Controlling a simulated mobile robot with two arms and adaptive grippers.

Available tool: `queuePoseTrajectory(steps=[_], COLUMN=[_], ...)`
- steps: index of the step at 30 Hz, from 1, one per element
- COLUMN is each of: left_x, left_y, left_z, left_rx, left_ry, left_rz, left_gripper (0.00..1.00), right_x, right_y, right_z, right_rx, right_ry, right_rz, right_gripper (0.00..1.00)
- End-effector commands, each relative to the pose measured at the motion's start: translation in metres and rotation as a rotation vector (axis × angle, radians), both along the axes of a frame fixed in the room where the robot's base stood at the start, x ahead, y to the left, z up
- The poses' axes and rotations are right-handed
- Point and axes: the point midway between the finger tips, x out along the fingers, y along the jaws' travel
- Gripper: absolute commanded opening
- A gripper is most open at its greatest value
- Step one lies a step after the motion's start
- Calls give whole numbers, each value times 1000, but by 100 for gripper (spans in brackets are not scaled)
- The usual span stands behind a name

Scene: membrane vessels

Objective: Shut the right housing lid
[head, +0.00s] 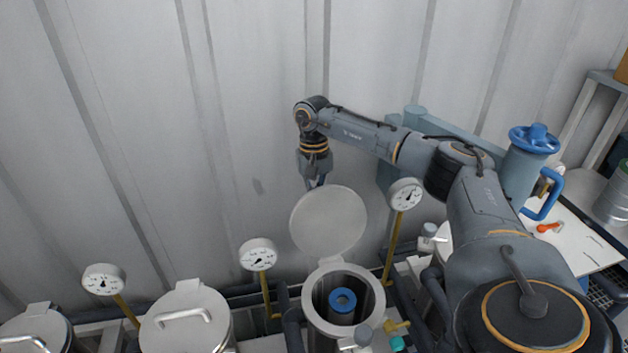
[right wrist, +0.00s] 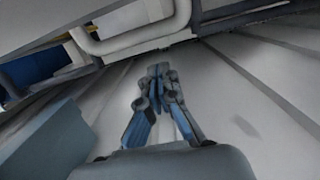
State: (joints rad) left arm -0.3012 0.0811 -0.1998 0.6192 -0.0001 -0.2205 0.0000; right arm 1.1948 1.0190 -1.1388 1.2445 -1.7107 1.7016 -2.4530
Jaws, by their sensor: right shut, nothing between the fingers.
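The right housing (head: 313,305) is an open round steel vessel at the bottom centre of the head view, with a blue ring-shaped part (head: 343,300) inside. Its round grey lid (head: 328,222) stands open, raised at the far side of the rim, with its flat inner face toward me. My right gripper (head: 316,184) points down just behind the lid's top edge. The lid hides part of the fingertips, and I cannot tell whether they touch it. In the right wrist view the gripper (right wrist: 158,72) is shut and empty. My left gripper is not in view.
Pressure gauges stand left (head: 258,254) and right (head: 406,194) of the lid. Another housing with its lid shut (head: 186,318) is to the left. A ribbed wall (head: 150,150) rises close behind. A blue-topped canister (head: 533,140) is at the right. Pale curved bars (right wrist: 130,40) show in the wrist view.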

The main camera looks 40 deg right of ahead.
Motion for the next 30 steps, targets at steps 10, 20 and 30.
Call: queuePoseTrajectory(steps=[10, 20, 30], left_x=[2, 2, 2], left_y=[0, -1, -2], left_z=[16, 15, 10], left_rx=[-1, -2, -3], left_ry=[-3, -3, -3], left_rz=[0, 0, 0], left_gripper=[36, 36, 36], right_x=[-21, -21, -18], right_y=[11, 11, 9], right_z=[12, 11, 16], right_rx=[-1, -1, -27], right_ry=[3, 2, -45], right_rz=[-1, -1, -1], right_gripper=[0, 0, 0])
